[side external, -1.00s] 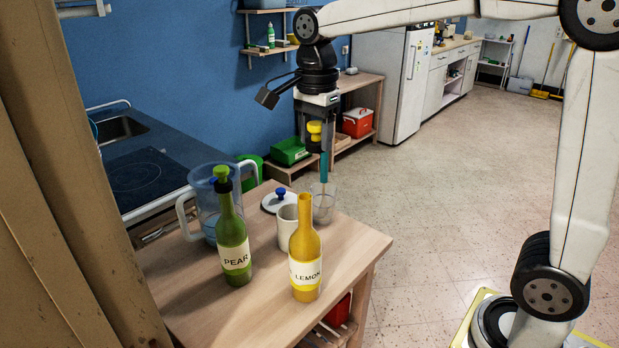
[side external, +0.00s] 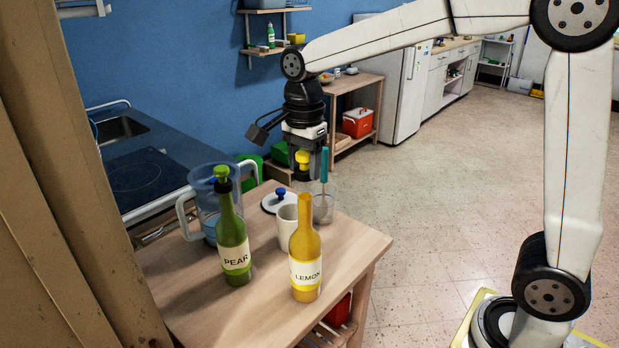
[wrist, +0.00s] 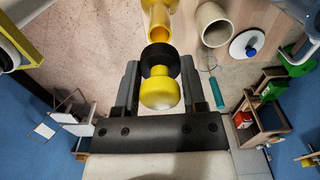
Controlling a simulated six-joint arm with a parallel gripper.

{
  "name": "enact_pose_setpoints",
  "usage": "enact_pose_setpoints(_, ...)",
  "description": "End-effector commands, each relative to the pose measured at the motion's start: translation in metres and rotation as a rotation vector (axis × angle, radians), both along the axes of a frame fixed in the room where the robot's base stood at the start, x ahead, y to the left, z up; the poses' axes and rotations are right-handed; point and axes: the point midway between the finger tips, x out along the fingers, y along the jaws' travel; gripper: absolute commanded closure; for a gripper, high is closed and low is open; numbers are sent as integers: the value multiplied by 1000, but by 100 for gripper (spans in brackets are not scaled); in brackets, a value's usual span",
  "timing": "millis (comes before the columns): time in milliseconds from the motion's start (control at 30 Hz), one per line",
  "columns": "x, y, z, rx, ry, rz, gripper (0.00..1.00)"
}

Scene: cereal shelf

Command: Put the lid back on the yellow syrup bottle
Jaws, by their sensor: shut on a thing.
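The yellow syrup bottle (side external: 305,262), labelled LEMON, stands upright and uncapped near the front of the wooden table. Its open neck also shows in the wrist view (wrist: 157,22). My gripper (side external: 303,172) is shut on the yellow lid (side external: 302,158), which has a black lower part. In the wrist view the lid (wrist: 160,92) sits between the two fingers (wrist: 158,82). In the side view the lid is above and behind the bottle's mouth, apart from it. The lid's underside is hidden.
A green PEAR bottle (side external: 233,247) with its lid on stands left of the yellow bottle. Behind are a white cup (side external: 287,232), a white lid with a blue knob (side external: 273,203), a glass (side external: 326,207) with a teal-handled tool, and a jug (side external: 203,190). The table's right front is clear.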

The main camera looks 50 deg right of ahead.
Motion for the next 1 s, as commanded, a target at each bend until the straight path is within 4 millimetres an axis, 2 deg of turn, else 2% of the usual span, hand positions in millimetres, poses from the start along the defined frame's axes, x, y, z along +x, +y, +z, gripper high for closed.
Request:
enact_pose_setpoints(600,0,0,-31,0,3,0,100)
enact_pose_setpoints(1000,0,0,-37,0,1,0,100)
